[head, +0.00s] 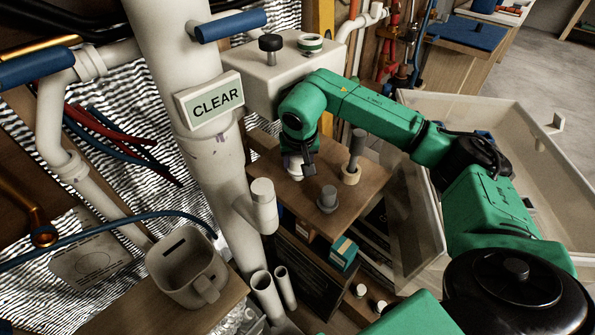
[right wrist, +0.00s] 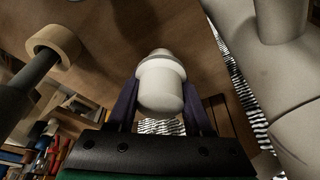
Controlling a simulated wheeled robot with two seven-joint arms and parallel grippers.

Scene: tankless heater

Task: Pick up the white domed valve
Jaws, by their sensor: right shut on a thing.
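The white domed valve (head: 293,165) is small and mostly hidden by my right gripper (head: 301,163) in the head view. It is over the wooden shelf, near its back left part. In the right wrist view, the valve (right wrist: 162,86) sits between the two dark fingers of my right gripper (right wrist: 160,100), which is shut on it. The wooden surface shows behind its narrower end. I cannot tell whether it touches the shelf. My left gripper is not in view.
On the wooden shelf (head: 345,207), a grey-stemmed part with a wooden ring (head: 352,158) and a grey cylinder (head: 327,200) stand close by. A thick white pipe with a CLEAR sign (head: 211,100) rises to the left. A pale open bin (head: 480,107) is at right.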

